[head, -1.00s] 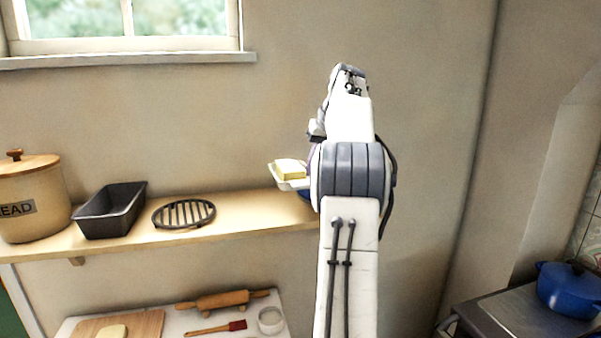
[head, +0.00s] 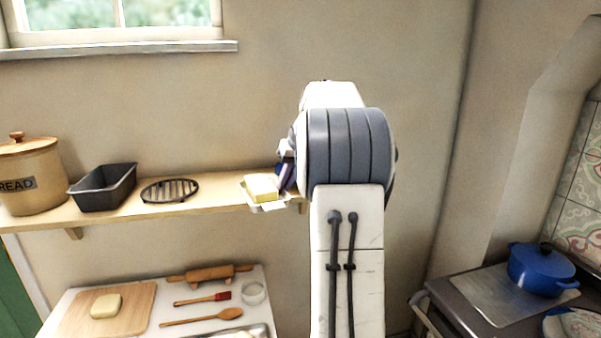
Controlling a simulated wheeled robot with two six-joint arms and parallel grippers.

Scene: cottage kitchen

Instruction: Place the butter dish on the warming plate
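The butter dish (head: 254,203), a pale dish with a yellow block of butter on it, is at the front edge of the wall shelf, at the right end. It appears held clear of the shelf, slightly tilted. My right gripper (head: 285,177) is at the dish's right side; my own arm mostly hides it and its fingers. It seems shut on the dish, which moves with it. A flat grey metal plate (head: 490,300) on the stove at the lower right looks like the warming plate. My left gripper is not in view.
A blue pot (head: 541,270) stands at the metal plate's back right; its front left is bare. The shelf (head: 130,213) holds a bread bin (head: 30,185), a dark loaf tin (head: 103,188) and a black trivet (head: 170,191). Below are a board (head: 130,310), rolling pin (head: 210,273) and utensils.

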